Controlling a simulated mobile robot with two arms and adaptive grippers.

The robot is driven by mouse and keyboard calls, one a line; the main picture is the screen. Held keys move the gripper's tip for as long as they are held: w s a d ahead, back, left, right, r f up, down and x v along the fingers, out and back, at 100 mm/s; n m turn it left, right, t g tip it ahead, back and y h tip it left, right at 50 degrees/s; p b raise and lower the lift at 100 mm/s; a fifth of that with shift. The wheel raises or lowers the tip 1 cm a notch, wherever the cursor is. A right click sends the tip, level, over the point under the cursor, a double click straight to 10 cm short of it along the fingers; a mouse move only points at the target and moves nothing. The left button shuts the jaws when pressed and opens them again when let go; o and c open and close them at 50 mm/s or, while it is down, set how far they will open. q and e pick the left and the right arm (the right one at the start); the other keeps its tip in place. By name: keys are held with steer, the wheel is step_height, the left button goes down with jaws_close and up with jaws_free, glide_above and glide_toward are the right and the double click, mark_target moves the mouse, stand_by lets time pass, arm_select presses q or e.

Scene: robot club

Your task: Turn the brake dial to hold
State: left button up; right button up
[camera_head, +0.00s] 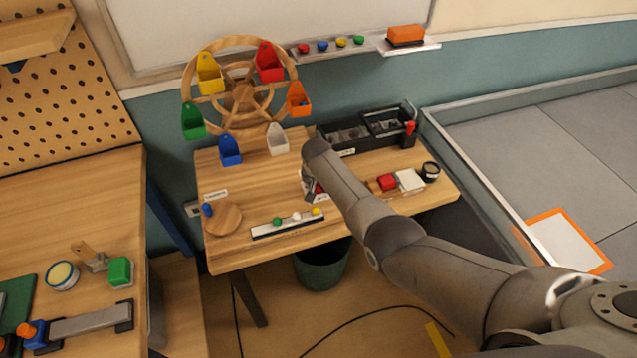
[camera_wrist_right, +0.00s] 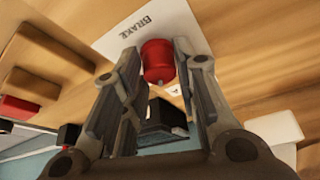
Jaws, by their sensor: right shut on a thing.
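The brake dial (camera_wrist_right: 157,62) is a red round knob on a white plate (camera_wrist_right: 118,45) lettered BRAKE, seen in the wrist view. My right gripper (camera_wrist_right: 156,50) has one finger on each side of the knob and is shut on it. In the head view, the gripper (camera_head: 311,188) is over the middle of the small wooden table, and the arm hides most of the plate; only a bit of red shows there. I cannot read a hold mark or tell which way the dial points. My left gripper is not in view.
A wooden wheel (camera_head: 240,92) with coloured buckets stands at the table's back left. A black tray (camera_head: 345,140) is behind the gripper. A strip (camera_head: 262,232) with coloured knobs lies in front, and a round wooden disc (camera_head: 222,220) is at left. Red and white blocks (camera_head: 409,181) sit at right.

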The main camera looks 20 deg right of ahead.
steer(key=shift+m, duration=0.4)
steer(key=o, duration=1)
steer(key=v, duration=1.2)
steer(key=shift+a, duration=0.2)
steer(key=shift+w, duration=0.15)
